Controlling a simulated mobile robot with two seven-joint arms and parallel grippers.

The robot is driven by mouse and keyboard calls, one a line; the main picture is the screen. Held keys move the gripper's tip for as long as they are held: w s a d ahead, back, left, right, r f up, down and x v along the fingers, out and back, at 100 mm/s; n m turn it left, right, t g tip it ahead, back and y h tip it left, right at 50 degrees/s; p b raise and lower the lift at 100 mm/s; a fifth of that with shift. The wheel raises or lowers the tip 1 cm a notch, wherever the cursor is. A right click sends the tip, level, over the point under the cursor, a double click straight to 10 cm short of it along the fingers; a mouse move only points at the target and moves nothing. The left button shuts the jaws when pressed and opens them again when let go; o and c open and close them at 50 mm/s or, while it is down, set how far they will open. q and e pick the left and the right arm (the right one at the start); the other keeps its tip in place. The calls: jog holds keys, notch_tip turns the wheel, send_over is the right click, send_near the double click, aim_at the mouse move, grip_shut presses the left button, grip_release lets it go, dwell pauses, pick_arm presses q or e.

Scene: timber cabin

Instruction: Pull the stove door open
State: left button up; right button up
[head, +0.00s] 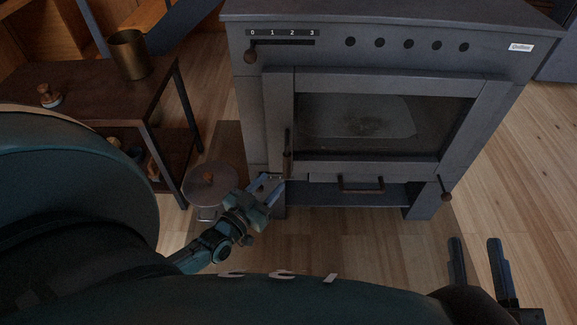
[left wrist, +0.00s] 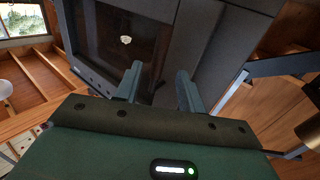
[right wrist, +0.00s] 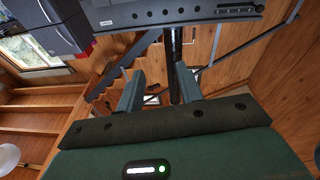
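The grey stove (head: 375,50) stands ahead of me. Its door (head: 378,167) is closed and has a dark glass pane (head: 380,120). A dark upright handle (head: 288,155) is on the door's left side. My left gripper (head: 276,181) is by the lower end of this handle; I cannot tell whether it touches. In the left wrist view its fingers (left wrist: 158,78) are apart, facing the door. My right gripper (head: 476,245) is open and empty at the lower right, away from the stove. Its fingers also show apart in the right wrist view (right wrist: 155,78).
A brown side table (head: 85,88) at the left carries a brass-coloured cup (head: 129,54) and a small wooden-topped item (head: 48,96). A lidded pot (head: 209,182) stands on the floor beside my left gripper. A lower bar handle (head: 361,187) is under the door. The floor at right is clear.

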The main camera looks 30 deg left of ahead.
aim_at(285, 169)
pick_arm(q)
jog(key=w+b, duration=0.2)
jog(key=w, duration=0.5)
jog(key=shift+w+d+f, duration=0.1)
jog(key=shift+w+d, duration=0.05)
jog(key=shift+w, duration=0.6)
pick_arm(e)
jog(key=shift+w+a+r+n+t+y, duration=0.1)
jog(key=shift+w+r+n+t+y, duration=0.2)
jog(key=shift+r+y, duration=0.35)
pick_arm(q)
grip_shut()
